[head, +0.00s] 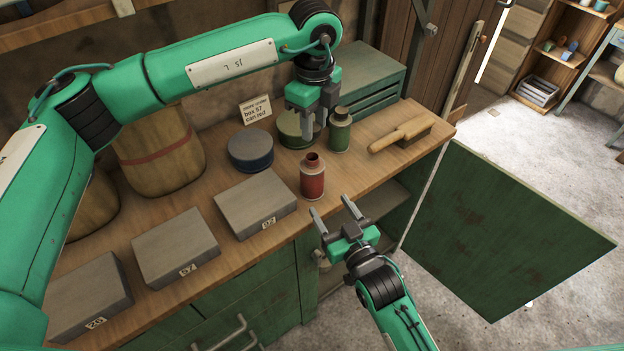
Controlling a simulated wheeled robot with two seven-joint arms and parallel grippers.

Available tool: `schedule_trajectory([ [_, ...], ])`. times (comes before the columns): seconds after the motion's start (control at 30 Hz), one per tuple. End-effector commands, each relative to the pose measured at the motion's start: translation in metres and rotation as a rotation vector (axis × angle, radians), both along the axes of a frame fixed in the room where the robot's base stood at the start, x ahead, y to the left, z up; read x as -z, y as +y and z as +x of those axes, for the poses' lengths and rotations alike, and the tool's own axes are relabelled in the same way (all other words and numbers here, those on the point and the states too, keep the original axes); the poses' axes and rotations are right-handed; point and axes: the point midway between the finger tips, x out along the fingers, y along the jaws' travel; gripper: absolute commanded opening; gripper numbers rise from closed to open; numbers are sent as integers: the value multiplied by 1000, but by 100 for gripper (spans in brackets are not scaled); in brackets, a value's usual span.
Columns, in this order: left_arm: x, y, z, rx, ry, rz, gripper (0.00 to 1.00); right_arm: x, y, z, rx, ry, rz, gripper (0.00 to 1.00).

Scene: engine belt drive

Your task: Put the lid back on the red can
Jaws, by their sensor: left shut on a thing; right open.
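The red can (312,179) stands upright near the front edge of the bench, its narrow neck open on top. My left gripper (312,134) points down behind the can, in front of the round green tin and left of the green can. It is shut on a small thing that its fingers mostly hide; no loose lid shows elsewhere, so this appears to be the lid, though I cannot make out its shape. My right gripper (334,212) is open and empty, just in front of the bench edge and below the red can.
A green can (340,132), a round green tin (290,127) and a dark blue round tin (251,149) stand nearby. Numbered boxes (255,203) line the front left. A note (255,109) stands behind. An open green door (505,230) hangs right.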

Motion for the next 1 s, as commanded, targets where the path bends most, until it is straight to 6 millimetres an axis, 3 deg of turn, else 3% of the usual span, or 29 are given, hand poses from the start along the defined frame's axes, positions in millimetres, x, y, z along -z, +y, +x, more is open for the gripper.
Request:
schedule_trajectory([
  [0.5, 0, 0, 0, 1, 0, 0, 11, -1, 38, 79, -1, -1, 0, 62],
  [0.7, 0, 0, 0, 1, 0, 0, 11, -1, 45, 95, -1, -1, 0, 62],
  [1.0, 0, 0, 0, 1, 0, 0, 11, 0, 47, 98, -1, 0, 0, 62],
])
